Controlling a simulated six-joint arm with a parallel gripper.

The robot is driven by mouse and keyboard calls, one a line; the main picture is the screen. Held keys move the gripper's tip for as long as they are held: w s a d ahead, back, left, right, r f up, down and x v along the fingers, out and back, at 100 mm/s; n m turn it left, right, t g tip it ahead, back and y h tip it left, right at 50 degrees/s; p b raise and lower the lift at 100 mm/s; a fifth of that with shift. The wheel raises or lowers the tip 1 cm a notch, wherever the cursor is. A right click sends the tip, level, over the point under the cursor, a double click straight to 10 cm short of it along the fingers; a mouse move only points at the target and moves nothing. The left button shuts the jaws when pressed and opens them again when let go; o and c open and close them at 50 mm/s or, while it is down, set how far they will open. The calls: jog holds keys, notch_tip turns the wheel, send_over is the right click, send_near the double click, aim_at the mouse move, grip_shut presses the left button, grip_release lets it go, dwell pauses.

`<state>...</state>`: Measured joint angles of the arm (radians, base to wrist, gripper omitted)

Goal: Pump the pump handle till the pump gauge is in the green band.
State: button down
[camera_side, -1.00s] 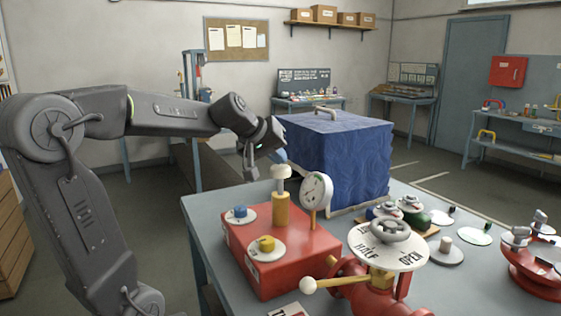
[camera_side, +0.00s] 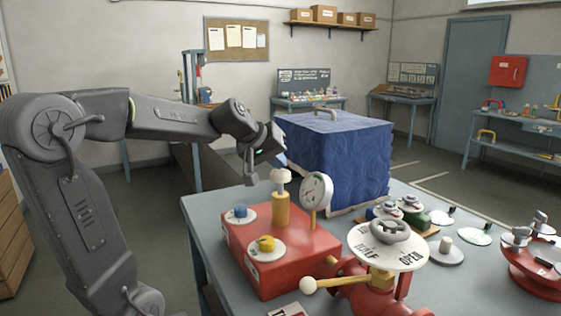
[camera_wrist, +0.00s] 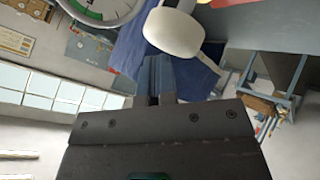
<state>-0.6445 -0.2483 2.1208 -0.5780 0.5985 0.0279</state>
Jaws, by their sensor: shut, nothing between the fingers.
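The pump handle is a cream knob (camera_side: 281,175) on a pale rod above a brass-coloured cylinder (camera_side: 281,209); it stands on a red pump box (camera_side: 285,262). The round white pump gauge (camera_side: 316,191) stands just right of the handle, its needle too small to read. My gripper (camera_side: 250,176) is shut and empty, just left of the knob in the side view. In the wrist view the knob (camera_wrist: 173,32) lies just beyond my closed fingertips (camera_wrist: 155,62); I cannot tell whether they touch. The gauge (camera_wrist: 100,8) is cut off there, with part of its green band showing.
Blue (camera_side: 240,213) and yellow (camera_side: 266,244) knobs sit on the box. In front are a handwheel valve with a lettered plate (camera_side: 410,254) and a cream-tipped lever (camera_side: 308,285). A blue cloth-covered block (camera_side: 345,160) stands behind. More valves crowd the right of the table.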

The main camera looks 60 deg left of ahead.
aim_at(278, 171)
jog(key=shift+f, duration=0.65)
dwell(0.5)
jog(key=shift+r, duration=2.65)
jog(key=shift+r, duration=2.5)
